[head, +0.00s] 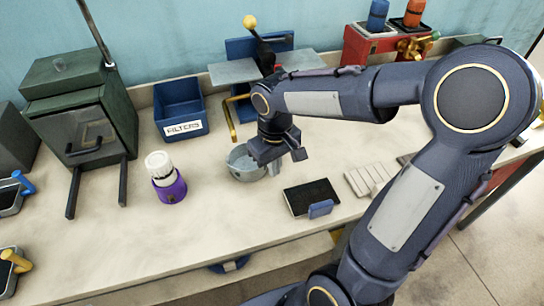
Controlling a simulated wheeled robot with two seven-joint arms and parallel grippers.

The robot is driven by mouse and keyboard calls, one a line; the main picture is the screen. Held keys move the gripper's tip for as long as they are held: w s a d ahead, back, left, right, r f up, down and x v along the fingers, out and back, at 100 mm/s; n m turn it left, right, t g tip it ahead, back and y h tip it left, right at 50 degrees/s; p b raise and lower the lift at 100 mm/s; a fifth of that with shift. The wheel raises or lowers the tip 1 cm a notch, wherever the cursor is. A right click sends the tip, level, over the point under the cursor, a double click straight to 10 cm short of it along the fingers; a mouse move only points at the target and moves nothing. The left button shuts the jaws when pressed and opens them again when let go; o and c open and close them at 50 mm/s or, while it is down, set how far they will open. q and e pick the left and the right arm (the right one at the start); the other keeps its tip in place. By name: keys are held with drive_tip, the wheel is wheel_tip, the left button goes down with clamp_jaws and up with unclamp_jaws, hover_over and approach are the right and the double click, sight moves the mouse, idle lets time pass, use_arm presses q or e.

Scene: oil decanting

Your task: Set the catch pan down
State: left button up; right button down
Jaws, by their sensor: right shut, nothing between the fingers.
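The catch pan, seemingly the small round grey metal vessel (240,164), sits on the workbench near the middle of the head view. Its right side is partly hidden behind my right gripper. My right gripper (277,165) points down over the pan's right side, shut with nothing held. I cannot tell whether its fingers touch the pan. My left gripper is not in view.
A blue bin labelled FILTERS (181,110) and a white-capped container in a purple holder (166,179) stand left of the pan. A dark flat tray (311,197) lies to its right. A green box-shaped machine (85,112) stands farther left.

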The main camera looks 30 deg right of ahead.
sight(250, 162)
wheel_tip(250, 162, down, 6)
drive_tip(key=shift+r, duration=0.25)
drive_tip(key=w, duration=0.2)
drive_tip(key=shift+w+a+r+p, duration=0.1)
drive_tip(key=shift+w+r+p, duration=0.1)
drive_tip(key=shift+w+p, duration=0.15)
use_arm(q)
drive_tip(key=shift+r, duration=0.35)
use_arm(e)
drive_tip(key=shift+w, duration=0.6)
